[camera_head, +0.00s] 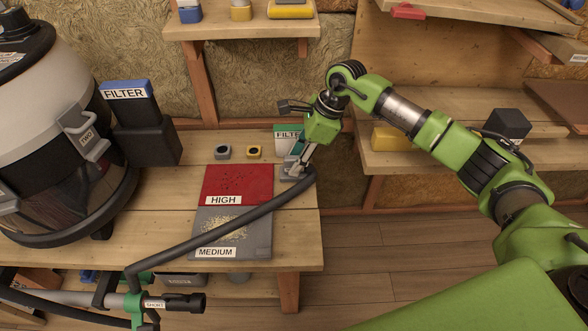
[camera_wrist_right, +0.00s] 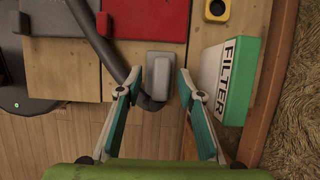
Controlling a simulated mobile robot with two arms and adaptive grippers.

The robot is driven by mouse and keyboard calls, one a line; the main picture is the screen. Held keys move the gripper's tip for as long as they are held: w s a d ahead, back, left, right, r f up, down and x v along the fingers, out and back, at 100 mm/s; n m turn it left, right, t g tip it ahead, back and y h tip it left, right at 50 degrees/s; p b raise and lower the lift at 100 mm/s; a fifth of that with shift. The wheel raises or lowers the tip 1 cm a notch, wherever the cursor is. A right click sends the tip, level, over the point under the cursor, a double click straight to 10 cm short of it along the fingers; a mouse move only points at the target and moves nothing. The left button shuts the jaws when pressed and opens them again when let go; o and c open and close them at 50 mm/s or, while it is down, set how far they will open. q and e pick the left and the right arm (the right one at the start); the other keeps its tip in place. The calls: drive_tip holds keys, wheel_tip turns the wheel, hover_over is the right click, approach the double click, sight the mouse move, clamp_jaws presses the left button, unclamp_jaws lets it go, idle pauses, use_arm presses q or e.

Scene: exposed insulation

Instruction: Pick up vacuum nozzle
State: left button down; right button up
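The vacuum nozzle (camera_head: 291,173) is a small grey block at the end of a dark hose (camera_head: 225,230), near the right edge of the wooden bench. In the right wrist view the nozzle (camera_wrist_right: 160,68) lies between the fingertip lines, with the hose (camera_wrist_right: 100,42) meeting it from the left. My right gripper (camera_head: 299,164) is above the nozzle, pointing down. In the wrist view its fingers (camera_wrist_right: 160,78) are spread, one to each side of the nozzle, with gaps visible. I cannot tell how far above it the tips are. My left gripper is not in view.
A red HIGH mat (camera_head: 238,180) and a grey MEDIUM mat (camera_head: 232,243) lie left of the nozzle. A green-and-white FILTER box (camera_wrist_right: 228,80) stands close to my right gripper. A large vacuum (camera_head: 60,130) stands at left. Floor is open beyond the bench's right edge.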

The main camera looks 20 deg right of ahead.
drive_tip(key=shift+x, duration=0.85)
clamp_jaws()
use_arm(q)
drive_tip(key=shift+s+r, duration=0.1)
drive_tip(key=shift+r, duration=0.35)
use_arm(e)
drive_tip(key=shift+r, duration=0.15)
